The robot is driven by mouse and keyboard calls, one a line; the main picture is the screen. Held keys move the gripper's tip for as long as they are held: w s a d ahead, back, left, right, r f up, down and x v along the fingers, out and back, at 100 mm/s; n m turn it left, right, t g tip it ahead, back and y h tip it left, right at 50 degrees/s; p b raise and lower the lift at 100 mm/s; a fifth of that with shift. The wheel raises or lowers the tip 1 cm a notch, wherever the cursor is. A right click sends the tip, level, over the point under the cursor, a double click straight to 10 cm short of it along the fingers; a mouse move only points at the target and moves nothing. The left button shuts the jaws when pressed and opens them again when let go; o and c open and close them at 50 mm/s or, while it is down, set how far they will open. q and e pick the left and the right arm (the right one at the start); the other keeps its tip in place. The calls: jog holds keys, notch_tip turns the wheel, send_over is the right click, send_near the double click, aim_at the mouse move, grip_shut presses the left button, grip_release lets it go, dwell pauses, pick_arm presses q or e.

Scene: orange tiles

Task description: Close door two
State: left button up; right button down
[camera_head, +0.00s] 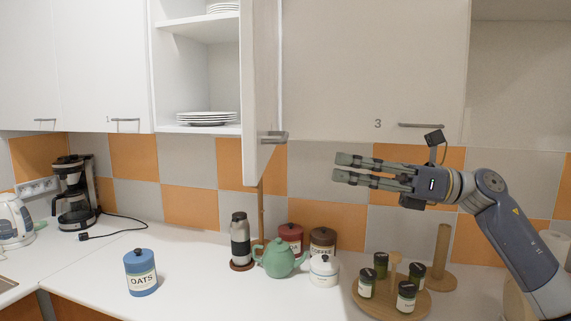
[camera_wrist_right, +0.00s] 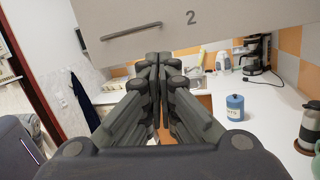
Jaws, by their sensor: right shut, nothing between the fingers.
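Door two (camera_head: 262,75) is a white cabinet door that stands open, swung out toward me from the upper cabinet. The cabinet's shelves with white plates show to its left. Its metal handle (camera_head: 273,137) is near the door's lower edge. In the right wrist view the door (camera_wrist_right: 240,18) shows its number 2 and its handle (camera_wrist_right: 130,31) above the fingers. My right gripper (camera_head: 340,168) is shut and empty, right of the door and a little below its handle, fingers pointing left. It also shows in the right wrist view (camera_wrist_right: 158,60), with a gap to the door. My left gripper is not in view.
Closed door three (camera_head: 365,65) is at the right and closed door one (camera_head: 100,60) at the left. Below on the counter stand a green teapot (camera_head: 280,259), a blue oats jar (camera_head: 140,273) and a round spice rack (camera_head: 420,302). The air between gripper and door is free.

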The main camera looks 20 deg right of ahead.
aim_at(267, 163)
jog(key=a+p, duration=0.2)
jog(key=a, duration=0.1)
jog(key=w+a+r+n+h+p, duration=0.1)
jog(key=a+p, duration=0.1)
jog(key=a, duration=0.1)
jog(key=a+n+p, duration=0.1)
jog(key=a+p, duration=0.1)
jog(key=a, duration=0.1)
jog(key=shift+w+a+r+g, duration=0.2)
jog(key=shift+w+g, duration=0.05)
jog(key=shift+g, duration=0.15)
jog(key=shift+w+a+f, duration=0.2)
jog(key=shift+a, duration=0.4)
